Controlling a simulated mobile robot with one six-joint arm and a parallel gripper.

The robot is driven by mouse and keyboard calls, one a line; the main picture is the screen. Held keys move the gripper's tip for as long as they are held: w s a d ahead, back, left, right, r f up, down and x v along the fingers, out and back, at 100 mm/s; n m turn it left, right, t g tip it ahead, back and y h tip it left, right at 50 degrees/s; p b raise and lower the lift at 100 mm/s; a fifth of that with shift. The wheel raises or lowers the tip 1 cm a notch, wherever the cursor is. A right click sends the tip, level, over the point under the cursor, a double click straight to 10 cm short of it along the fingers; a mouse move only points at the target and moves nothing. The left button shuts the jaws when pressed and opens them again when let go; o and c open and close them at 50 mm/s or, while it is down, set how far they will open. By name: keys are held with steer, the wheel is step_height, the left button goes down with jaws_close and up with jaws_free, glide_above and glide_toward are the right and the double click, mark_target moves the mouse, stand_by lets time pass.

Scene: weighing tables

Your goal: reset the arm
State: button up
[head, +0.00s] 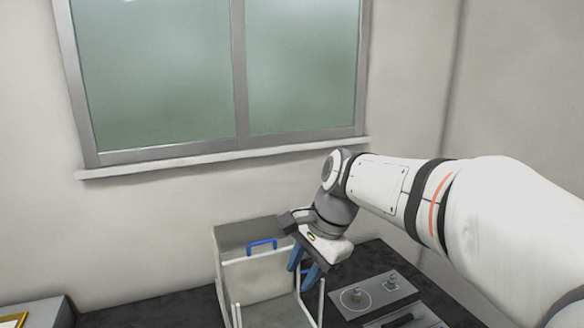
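My arm reaches in from the right of the head view and bends down at the wrist. My gripper (302,275) points downward with its blue fingers apart. It is over the right part of a pale box-like case (253,277) with a blue handle (262,244). I see nothing between the fingers. The fingertips overlap the case's right side in the picture, so I cannot tell whether they touch it.
A grey tray (374,293) with small metal weights stands on the dark table right of the case. A grey block (48,312) with a yellow-edged item is at the lower left. A window (215,75) and its sill are behind.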

steer(key=s+d+f+n+t+h, duration=0.1)
steer(key=s+d+f+n+h, duration=0.1)
steer(key=s+d+f+n, duration=0.3)
steer(key=s+d+f+n+t+h+b, duration=0.1)
steer(key=s+d+f+n, duration=0.3)
steer(key=s+d, duration=0.4)
steer(key=shift+s+f+n+h, duration=0.35)
steer(key=shift+s+n+h, duration=0.1)
steer(key=shift+n, duration=0.15)
